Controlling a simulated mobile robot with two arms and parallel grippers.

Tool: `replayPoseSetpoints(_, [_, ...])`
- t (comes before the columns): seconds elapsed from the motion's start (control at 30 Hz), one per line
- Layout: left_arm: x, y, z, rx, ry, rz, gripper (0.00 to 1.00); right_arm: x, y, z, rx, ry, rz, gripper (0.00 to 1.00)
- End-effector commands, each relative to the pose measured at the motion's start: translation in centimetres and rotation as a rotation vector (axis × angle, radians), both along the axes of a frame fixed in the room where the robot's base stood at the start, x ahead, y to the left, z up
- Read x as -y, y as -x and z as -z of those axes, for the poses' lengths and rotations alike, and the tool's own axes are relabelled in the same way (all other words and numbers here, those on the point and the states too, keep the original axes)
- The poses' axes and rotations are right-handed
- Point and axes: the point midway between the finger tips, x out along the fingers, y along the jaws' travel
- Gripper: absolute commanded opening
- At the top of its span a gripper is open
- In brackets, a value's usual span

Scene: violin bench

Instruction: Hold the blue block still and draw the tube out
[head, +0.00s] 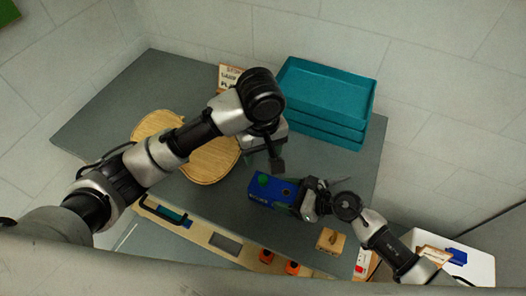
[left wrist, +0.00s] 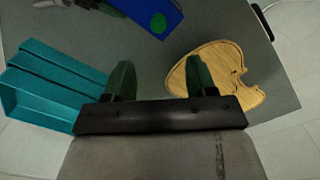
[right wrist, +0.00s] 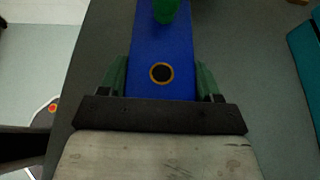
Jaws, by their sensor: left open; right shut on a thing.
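The blue block (head: 262,193) lies on the grey bench, right of the middle in the head view. A green round tube end (right wrist: 165,10) shows at the far part of its top face. It also shows as a green disc in the left wrist view (left wrist: 158,22). A dark hole with a tan ring (right wrist: 161,73) is nearer my right gripper. My right gripper (right wrist: 161,82) is shut on the block's right end, one finger on each side. My left gripper (head: 277,163) is open and empty, above the bench behind the block. How far the tube sits inside is hidden.
A stack of teal trays (head: 322,92) stands at the back. A pale wooden violin-shaped plate (head: 212,162) lies left of my left gripper. A small wooden block (head: 330,241) and orange items (head: 292,267) are near the front edge. A lettered card (head: 229,77) stands behind.

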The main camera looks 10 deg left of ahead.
Motion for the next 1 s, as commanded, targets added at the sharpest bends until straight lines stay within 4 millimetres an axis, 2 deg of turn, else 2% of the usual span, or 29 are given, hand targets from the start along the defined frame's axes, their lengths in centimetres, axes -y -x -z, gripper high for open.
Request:
replayPoseSetpoints(0.17, [0.5, 0.5, 1.0, -0.007, -0.002, 0.003, 0.57, 0.0, 0.0, 0.0, -0.001, 0.000, 0.000, 0.35])
replayPoseSetpoints(0.7, [0.3, 0.4, 10.1, -0.005, -0.006, 0.003, 0.57, 0.0, 0.0, 0.0, 0.000, 0.000, -0.001, 0.35])
replayPoseSetpoints(1.0, [0.4, 0.4, 11.8, -0.002, -0.004, 0.004, 0.57, 0.0, 0.0, 0.0, 0.000, 0.000, -0.001, 0.35])
